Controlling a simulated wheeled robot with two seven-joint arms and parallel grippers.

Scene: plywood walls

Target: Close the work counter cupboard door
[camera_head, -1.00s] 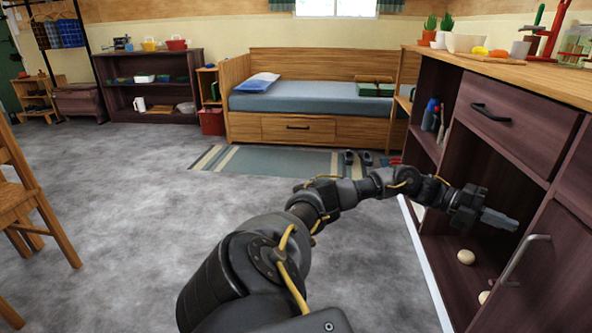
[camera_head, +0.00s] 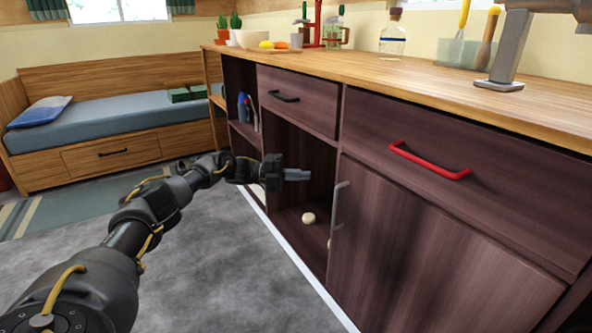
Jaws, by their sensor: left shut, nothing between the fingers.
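The work counter (camera_head: 440,85) runs along the right, with a wooden top and dark brown front. Its cupboard door (camera_head: 430,245) is a dark panel below the drawer with the red handle, with a grey upright handle (camera_head: 337,205) near its left edge. Left of the door, a compartment (camera_head: 305,160) stands open. I cannot tell how the door is hinged or slides. My left gripper (camera_head: 298,174) is shut and empty, in front of the open compartment, left of the door handle and apart from it. My right gripper is not in view.
A black-handled drawer (camera_head: 300,98) and a red-handled drawer (camera_head: 440,155) look shut. A pale round object (camera_head: 308,218) lies low in the compartment. Bottles stand on the left shelf. A grey metal fixture (camera_head: 508,50) stands on the counter top. The grey floor (camera_head: 210,265) is clear.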

